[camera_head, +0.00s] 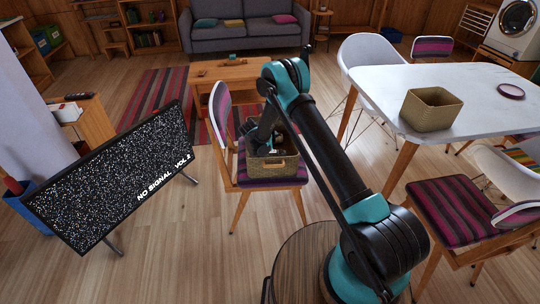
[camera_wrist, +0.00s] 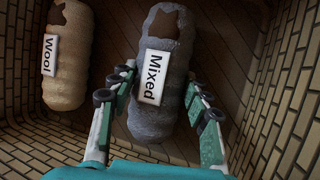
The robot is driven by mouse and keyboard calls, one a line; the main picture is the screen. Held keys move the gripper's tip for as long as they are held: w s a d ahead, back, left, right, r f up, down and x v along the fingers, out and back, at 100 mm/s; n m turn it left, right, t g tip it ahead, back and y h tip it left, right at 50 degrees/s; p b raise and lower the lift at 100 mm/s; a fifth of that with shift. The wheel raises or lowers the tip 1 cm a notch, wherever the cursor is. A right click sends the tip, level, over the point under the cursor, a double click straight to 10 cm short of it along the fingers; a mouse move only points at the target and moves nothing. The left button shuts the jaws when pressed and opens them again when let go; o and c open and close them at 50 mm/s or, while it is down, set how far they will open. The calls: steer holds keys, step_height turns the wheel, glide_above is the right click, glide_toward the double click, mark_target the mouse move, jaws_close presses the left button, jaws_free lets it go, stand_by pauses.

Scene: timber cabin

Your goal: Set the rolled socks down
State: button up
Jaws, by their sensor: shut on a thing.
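A grey-blue roll of socks (camera_wrist: 150,122) with a white "Mixed" label lies lengthwise in the wrist view. My gripper (camera_wrist: 163,86) has one finger on each side of it and is shut on it. The roll is inside a woven basket (camera_head: 262,171), whose brick-patterned wall (camera_wrist: 290,112) also shows in the wrist view. A tan roll labelled "Wool" (camera_wrist: 68,92) lies to its left, apart from my fingers. In the head view my gripper reaches down into the basket, and the rolls cannot be made out there. I cannot tell whether the grey roll touches the basket floor.
The basket stands on a striped chair (camera_head: 240,178). A white table (camera_head: 470,85) at right carries another woven basket (camera_head: 430,110) and a dark round dish (camera_head: 510,91). A static-filled screen (camera_head: 115,180) stands at left, a wooden coffee table (camera_head: 225,72) behind.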

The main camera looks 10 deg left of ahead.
steer(key=shift+f, duration=0.1)
steer(key=o, duration=1.2)
steer(key=v, duration=1.2)
steer(key=s+d+r+m+y, duration=0.1)
steer(key=s+d+r+m, duration=0.45)
steer(key=d+r, duration=0.45)
steer(key=s+d+r+m+y, duration=0.1)
steer(key=s+d+r+m, duration=0.45)
steer(key=d, duration=0.75)
steer(key=s+d+r+m, duration=0.1)
steer(key=s+d+m, duration=0.1)
steer(key=s, duration=0.6)
steer(key=s+d+r+m+y, duration=0.1)
steer(key=s+d+m, duration=0.2)
steer(key=s+d, duration=0.2)
steer(key=s+d+r+m+y, duration=0.1)
steer(key=s+d+m, duration=0.2)
steer(key=s, duration=0.7)
steer(key=shift+s+d+r, duration=0.35)
steer(key=shift+s+d, duration=0.05)
steer(key=shift+d, duration=0.1)
